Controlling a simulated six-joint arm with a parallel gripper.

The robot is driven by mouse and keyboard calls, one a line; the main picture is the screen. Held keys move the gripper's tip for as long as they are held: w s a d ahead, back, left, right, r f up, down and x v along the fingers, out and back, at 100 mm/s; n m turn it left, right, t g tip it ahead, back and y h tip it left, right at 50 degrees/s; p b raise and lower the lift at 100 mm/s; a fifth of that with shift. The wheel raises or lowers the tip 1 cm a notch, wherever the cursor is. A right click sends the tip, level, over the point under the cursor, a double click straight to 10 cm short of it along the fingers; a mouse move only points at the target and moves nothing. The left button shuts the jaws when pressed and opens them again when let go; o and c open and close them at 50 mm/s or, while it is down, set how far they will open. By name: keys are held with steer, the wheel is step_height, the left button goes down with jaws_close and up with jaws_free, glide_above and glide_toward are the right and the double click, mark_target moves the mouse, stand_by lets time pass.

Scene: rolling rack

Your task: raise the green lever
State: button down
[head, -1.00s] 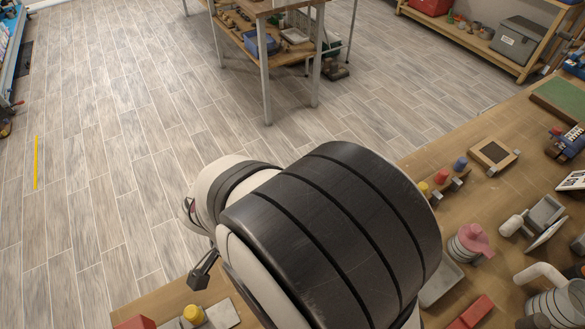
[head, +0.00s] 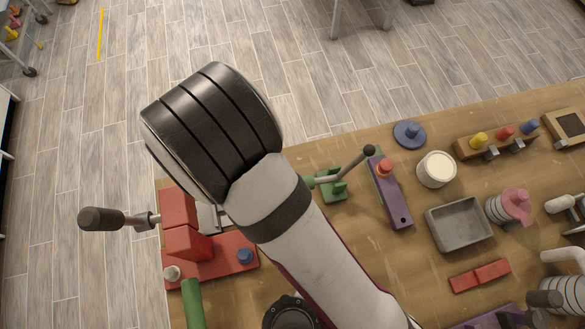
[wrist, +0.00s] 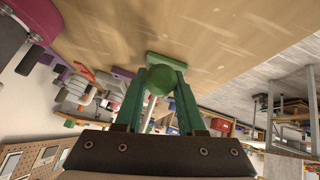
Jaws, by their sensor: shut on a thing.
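A grey rod with a black knob (head: 369,150) slants up to the right at the bracket. My fingers are hidden in the head view.
A red clamp-like fixture (head: 180,225) with a dark-handled bar (head: 100,218) stands left of my arm. A green cylinder (head: 193,303) is below it. A purple block with a red button (head: 390,192), a white cup (head: 436,169) and a grey tray (head: 459,224) stand to the right.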

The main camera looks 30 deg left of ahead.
stand_by(0.3)
steer(key=c, duration=0.5)
jaws_free()
step_height(320, 180, up, 4)
steer(key=shift+f, duration=0.2)
steer(key=w+d+r, duration=0.4)
steer(key=d+r, duration=0.3)
steer(key=d, duration=0.4)
steer(key=shift+r, duration=0.2)
